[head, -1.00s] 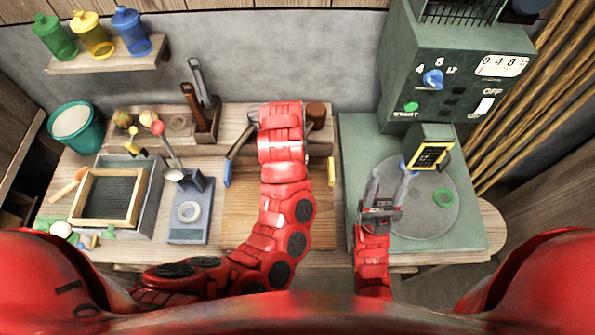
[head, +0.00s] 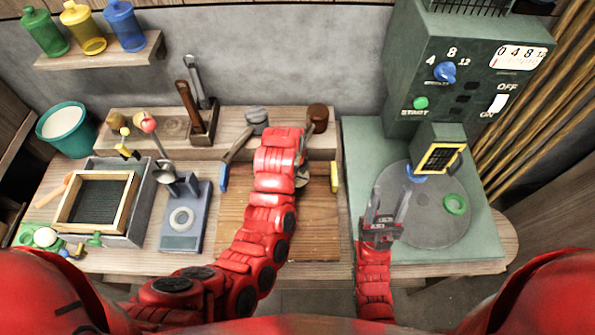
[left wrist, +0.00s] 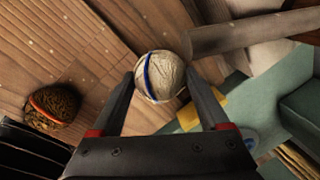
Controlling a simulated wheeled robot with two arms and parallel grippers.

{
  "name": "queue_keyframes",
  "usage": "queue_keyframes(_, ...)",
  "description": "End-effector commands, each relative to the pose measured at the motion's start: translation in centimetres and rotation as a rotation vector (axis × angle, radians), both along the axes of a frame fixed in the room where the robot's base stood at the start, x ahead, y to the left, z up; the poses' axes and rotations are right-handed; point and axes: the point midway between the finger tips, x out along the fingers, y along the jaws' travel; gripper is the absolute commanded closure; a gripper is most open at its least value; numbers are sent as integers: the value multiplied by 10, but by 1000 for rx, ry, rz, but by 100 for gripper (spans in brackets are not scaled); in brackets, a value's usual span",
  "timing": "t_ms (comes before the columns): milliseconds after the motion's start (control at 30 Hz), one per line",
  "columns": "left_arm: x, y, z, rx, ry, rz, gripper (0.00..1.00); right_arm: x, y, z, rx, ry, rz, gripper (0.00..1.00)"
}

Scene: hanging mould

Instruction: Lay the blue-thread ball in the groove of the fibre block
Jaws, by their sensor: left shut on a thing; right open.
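The ball is pale and fibrous with a blue thread around it (left wrist: 158,72). In the left wrist view it sits between the two fingertips of my left gripper (left wrist: 160,88), which is shut on it. In the head view the red left arm hides most of that gripper, above the wooden worktop. My right gripper (head: 390,197) is open and empty over the near left part of the round grey plate. A brown fibrous lump with an orange-red band (left wrist: 52,105) lies on wood in the left wrist view.
A raised wooden ledge (head: 225,143) runs along the back, with a brown round piece (head: 318,117) on it. A yellow-handled tool (head: 334,178) is right of my left arm. The green machine (head: 425,85) stands at right. The front of the wooden board (head: 312,240) is clear.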

Motion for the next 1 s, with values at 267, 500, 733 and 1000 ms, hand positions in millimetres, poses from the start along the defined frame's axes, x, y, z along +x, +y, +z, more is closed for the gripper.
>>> queue_keyframes(267,9,1,-10,1,4,0,82,0,0,13,0,0,0,50)
queue_keyframes(500,10,0,-12,1,1,0,82,0,0,12,0,0,0,50)
queue_keyframes(733,10,1,-18,1,2,0,82,0,0,11,0,0,0,50)
queue_keyframes(1000,10,0,-17,1,1,0,0,0,0,11,0,0,0,50)
